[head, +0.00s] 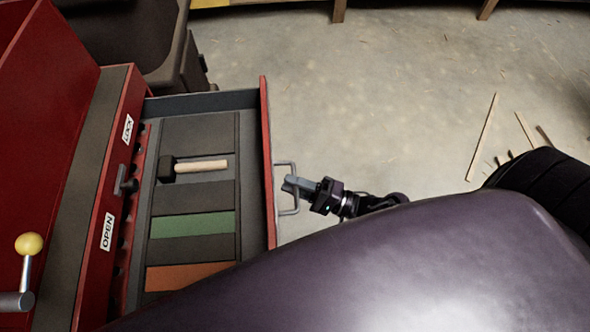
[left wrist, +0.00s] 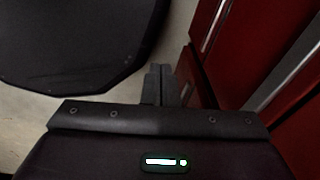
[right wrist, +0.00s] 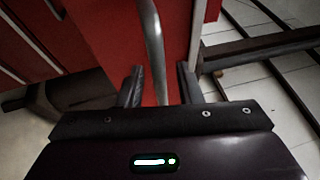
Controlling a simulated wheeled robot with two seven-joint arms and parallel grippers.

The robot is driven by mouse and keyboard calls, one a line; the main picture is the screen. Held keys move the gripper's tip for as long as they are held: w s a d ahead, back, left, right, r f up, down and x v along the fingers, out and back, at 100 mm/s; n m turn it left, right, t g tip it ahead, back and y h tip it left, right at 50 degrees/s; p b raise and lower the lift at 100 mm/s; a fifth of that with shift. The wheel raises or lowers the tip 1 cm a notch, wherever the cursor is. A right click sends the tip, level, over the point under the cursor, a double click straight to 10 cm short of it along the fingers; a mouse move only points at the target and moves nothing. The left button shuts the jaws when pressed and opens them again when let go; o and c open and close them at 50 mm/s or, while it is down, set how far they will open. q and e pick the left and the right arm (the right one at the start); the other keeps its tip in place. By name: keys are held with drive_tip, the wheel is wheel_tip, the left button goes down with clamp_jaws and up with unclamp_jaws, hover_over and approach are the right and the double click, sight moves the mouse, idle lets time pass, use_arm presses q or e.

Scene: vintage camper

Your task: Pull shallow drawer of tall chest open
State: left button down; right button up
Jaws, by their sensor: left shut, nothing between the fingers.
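The shallow drawer (head: 195,132) of the red tall chest (head: 112,170) stands pulled out to the right in the head view, showing its lined compartments. Its red front carries a grey bar handle (head: 289,207). My right gripper (head: 293,186) is at this handle. In the right wrist view my right gripper (right wrist: 161,84) has its fingers apart, with the handle bar (right wrist: 154,45) running between them and gaps on both sides. My left gripper (left wrist: 158,85) is shut and empty beside red drawer fronts (left wrist: 215,60); it is not visible in the head view.
A hammer (head: 200,166) lies in the drawer. A lever with a yellow knob (head: 28,244) stands at the chest's left. A dark bin (head: 135,35) is behind the drawer. Concrete floor (head: 400,90) to the right is mostly clear, with some thin wood strips (head: 483,135).

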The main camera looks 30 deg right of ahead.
drive_tip(key=b+v, duration=0.1)
drive_tip(key=v, duration=0.6)
drive_tip(key=shift+s+d, duration=0.25)
drive_tip(key=shift+d, duration=0.1)
drive_tip(key=shift+f, duration=0.15)
